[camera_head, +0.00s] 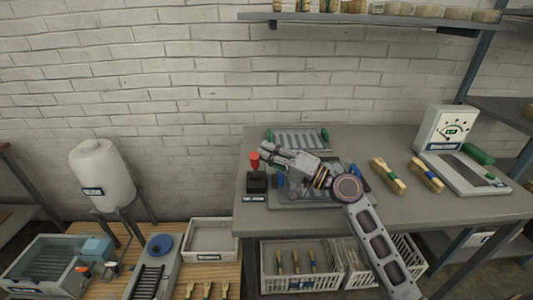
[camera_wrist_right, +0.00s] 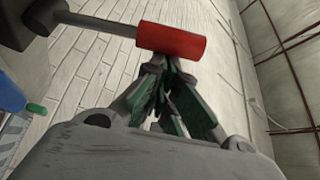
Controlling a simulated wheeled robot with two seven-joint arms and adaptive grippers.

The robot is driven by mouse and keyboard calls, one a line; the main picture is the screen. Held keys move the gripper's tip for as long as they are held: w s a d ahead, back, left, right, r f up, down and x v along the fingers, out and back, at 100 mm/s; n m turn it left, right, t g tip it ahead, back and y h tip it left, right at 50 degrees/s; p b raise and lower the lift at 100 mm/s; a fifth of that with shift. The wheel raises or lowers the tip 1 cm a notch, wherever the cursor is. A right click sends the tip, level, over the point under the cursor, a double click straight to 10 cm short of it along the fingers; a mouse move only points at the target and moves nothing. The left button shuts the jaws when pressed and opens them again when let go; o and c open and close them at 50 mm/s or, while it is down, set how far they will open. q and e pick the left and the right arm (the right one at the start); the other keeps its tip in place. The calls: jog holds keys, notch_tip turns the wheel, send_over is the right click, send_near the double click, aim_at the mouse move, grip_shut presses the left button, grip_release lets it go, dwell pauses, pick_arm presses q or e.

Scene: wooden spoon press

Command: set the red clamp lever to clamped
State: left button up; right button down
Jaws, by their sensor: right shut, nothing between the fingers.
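The red clamp lever stands upright on a dark box at the left end of the grey bench, its red handle (camera_head: 255,161) above a dark base (camera_head: 257,182). In the right wrist view the red handle (camera_wrist_right: 171,41) lies across the picture on a grey rod, just beyond my fingertips. My right gripper (camera_head: 266,153) is shut and empty, with its tips close beside the handle; it also shows in the right wrist view (camera_wrist_right: 160,68). I cannot tell whether the tips touch the handle. My left gripper is not in view.
A tray with green ends (camera_head: 297,139) lies behind my right arm. Crates (camera_head: 286,265) sit under the bench. A white tank (camera_head: 101,173) stands at left.

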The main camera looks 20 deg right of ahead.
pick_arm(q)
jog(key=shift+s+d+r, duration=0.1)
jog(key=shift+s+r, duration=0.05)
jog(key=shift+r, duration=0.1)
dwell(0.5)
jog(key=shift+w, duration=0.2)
